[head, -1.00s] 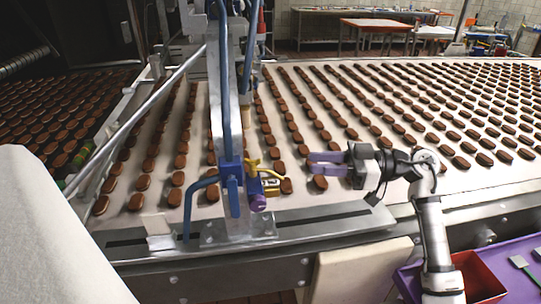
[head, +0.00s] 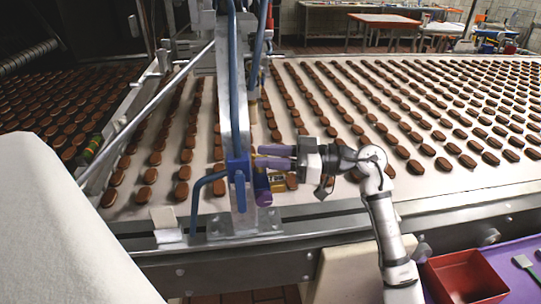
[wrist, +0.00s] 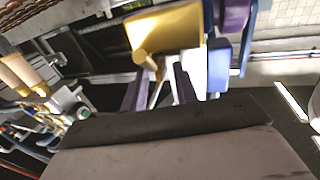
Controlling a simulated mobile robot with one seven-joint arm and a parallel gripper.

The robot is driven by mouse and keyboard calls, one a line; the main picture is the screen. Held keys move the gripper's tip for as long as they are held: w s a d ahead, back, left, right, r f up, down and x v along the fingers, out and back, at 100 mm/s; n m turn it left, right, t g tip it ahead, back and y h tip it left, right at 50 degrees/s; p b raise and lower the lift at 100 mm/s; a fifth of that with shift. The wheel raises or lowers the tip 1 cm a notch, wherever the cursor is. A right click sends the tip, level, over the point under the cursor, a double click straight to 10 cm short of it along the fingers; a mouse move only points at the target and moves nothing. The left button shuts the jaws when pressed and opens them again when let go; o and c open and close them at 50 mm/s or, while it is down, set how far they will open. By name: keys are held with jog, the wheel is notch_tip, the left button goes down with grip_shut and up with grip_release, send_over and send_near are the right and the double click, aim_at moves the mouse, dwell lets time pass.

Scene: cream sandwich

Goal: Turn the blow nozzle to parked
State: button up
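The blow nozzle unit is on an upright metal post beside the conveyor. It has a blue block (head: 238,171), a yellow body (head: 262,183) and a purple end piece (head: 263,198). In the wrist view the yellow body (wrist: 168,34) is large, with a short round yellow stub (wrist: 145,60) pointing toward me. My gripper (head: 262,156) has purple fingers and reaches in from the right, level with the top of the yellow body. In the wrist view my gripper (wrist: 160,72) is open, with a gap between the fingers near the stub. I cannot tell whether they touch it.
The conveyor belt (head: 330,181) carries rows of brown sandwich biscuits behind the post. A metal rail (head: 330,215) runs along its front edge. A red bin (head: 465,275) stands on a purple surface (head: 520,250) at lower right. Blue hoses (head: 232,70) run down the post.

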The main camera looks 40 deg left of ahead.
grip_shut()
jog(key=shift+w+n+g+h, duration=0.1)
jog(key=shift+n+g+h, duration=0.2)
jog(key=shift+g, duration=0.1)
jog(key=n+g+h, duration=0.2)
jog(key=g+h, duration=0.1)
jog(key=shift+w+a+n, duration=0.2)
jog(key=shift+a+n, duration=0.15)
jog(key=shift+n, duration=0.05)
jog(key=n+h, duration=0.1)
jog(key=n+g+h, duration=0.1)
jog(key=g+h, duration=0.1)
jog(key=h, duration=0.1)
jog(key=shift+w+a+n+b, duration=0.15)
jog(key=shift+a+n+b, duration=0.15)
jog(key=shift+n, duration=0.1)
jog(key=shift+a+n+g+h+b, duration=0.15)
jog(key=shift+n+g+h+b, duration=0.65)
jog(key=shift+n+h, duration=0.95)
jog(key=shift+a+h+b, duration=0.1)
jog(key=shift+h+b, duration=0.5)
jog(key=shift+h, duration=0.55)
jog(key=shift+n+h, duration=0.3)
jog(key=shift+n, duration=0.05)
